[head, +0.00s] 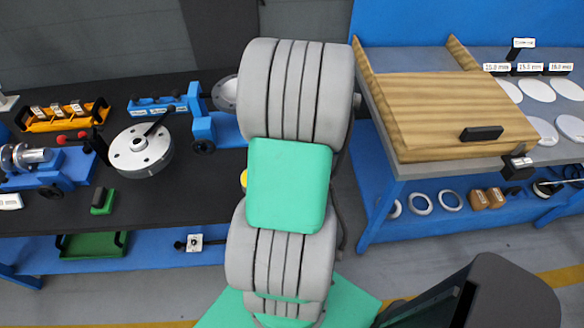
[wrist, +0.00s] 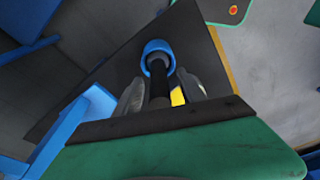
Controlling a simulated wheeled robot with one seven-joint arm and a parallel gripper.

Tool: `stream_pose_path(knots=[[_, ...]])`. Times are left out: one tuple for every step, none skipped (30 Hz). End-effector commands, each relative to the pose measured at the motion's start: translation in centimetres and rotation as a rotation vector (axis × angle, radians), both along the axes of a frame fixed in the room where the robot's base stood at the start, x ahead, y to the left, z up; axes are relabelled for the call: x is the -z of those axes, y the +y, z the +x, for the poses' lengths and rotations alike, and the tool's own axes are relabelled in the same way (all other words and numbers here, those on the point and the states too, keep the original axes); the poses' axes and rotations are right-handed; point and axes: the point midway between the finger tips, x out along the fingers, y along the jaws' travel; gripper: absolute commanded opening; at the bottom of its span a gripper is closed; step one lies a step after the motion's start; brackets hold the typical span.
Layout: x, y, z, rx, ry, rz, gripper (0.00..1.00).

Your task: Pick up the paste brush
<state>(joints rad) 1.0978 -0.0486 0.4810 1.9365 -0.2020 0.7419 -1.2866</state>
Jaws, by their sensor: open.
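In the wrist view my gripper (wrist: 160,90) is open, with one grey finger on each side of a dark upright rod. The rod, which looks like the handle of the paste brush (wrist: 158,72), runs to a round blue ring or cup (wrist: 157,50). I cannot tell whether the fingers touch the rod, and no bristles show. A small yellow piece (wrist: 178,97) shows by the right finger. In the head view my arm hides the gripper and the brush; a bit of a yellow thing (head: 244,180) shows at the arm's left edge.
The black-topped bench (head: 190,190) holds a round metal flange (head: 140,150), blue fixtures (head: 200,125), an orange rack (head: 60,117) and a vise (head: 40,165). To the right a grey bench (head: 400,165) carries a wooden board (head: 450,105) and white discs (head: 536,90).

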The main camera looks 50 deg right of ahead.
Motion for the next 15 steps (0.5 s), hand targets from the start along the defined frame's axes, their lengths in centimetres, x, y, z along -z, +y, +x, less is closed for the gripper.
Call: stream_pose_path(knots=[[0.46,0.08,0.08,-0.001,0.001,0.002,0.47],[0.68,0.07,0.12,-0.001,0.0,0.001,0.47],[0.82,0.05,0.16,-0.001,0.0,0.0,0.47],[0.86,0.05,0.16,-0.001,0.0,-0.001,0.47],[0.87,0.03,0.16,-0.001,0.0,-0.001,0.47],[0.86,0.02,0.16,-0.001,-0.001,-0.002,0.47],[0.86,0.02,0.16,-0.001,0.0,-0.001,0.47],[0.85,0.03,0.16,-0.001,0.0,-0.001,0.47],[0.85,0.03,0.16,-0.001,0.0,-0.001,0.45],[0.84,0.03,0.15,-0.001,0.0,-0.001,0.42],[0.84,0.02,0.16,-0.001,0.0,-0.001,0.4],[0.83,0.03,0.15,-0.001,0.0,-0.001,0.37],[0.83,0.03,0.15,-0.001,0.0,-0.001,0.34],[0.82,0.03,0.15,0.0,0.0,-0.001,0.32],[0.82,0.02,0.15,0.0,0.0,-0.001,0.28]])
